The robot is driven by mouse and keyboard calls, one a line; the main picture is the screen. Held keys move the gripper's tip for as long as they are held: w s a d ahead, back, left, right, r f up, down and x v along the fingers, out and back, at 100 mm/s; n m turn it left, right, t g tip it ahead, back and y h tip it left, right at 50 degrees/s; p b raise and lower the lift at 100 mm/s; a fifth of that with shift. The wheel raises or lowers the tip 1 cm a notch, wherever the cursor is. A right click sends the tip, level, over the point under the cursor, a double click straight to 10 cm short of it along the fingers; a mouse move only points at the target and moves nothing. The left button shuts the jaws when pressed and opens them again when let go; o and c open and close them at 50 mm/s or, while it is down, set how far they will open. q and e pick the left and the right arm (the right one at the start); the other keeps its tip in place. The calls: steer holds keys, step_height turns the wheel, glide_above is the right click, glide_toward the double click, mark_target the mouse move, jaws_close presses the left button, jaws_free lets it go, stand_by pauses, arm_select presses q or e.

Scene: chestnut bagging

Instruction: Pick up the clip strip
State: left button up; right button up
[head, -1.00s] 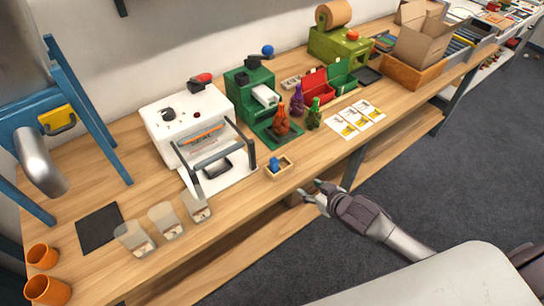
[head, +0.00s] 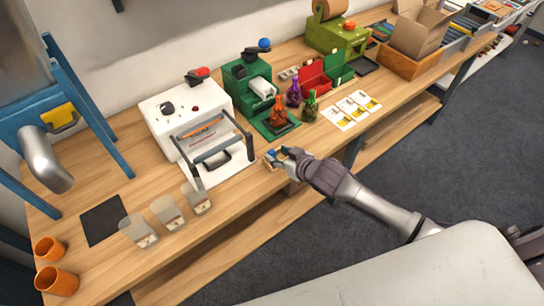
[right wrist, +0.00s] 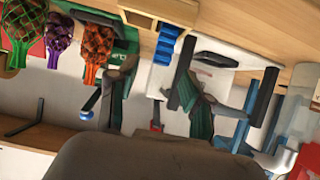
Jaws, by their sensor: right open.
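The clip strip (head: 271,153) is a small blue ribbed piece in a little wooden tray (head: 268,165) near the table's front edge, in front of the white sealing machine. The gripper partly hides the tray in the head view. In the right wrist view the blue clip strip (right wrist: 165,46) shows at the upper middle, between my two spread fingers. My right gripper (head: 281,157) is open and empty, close beside the tray; whether it touches the strip I cannot tell. My left gripper is not in view.
The white machine (head: 180,115) with its dark frame stands just behind the tray. Netted bags, orange (head: 278,112), purple (head: 294,93) and green (head: 310,105), stand to the right. Label cards (head: 352,108) lie beyond. Clear pouches (head: 168,210) stand at left.

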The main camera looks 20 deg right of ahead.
mark_target(272, 152)
steer(key=shift+p+x, duration=0.35)
steer(key=shift+x, duration=1.9)
steer(key=shift+s+f, duration=0.1)
jaws_close()
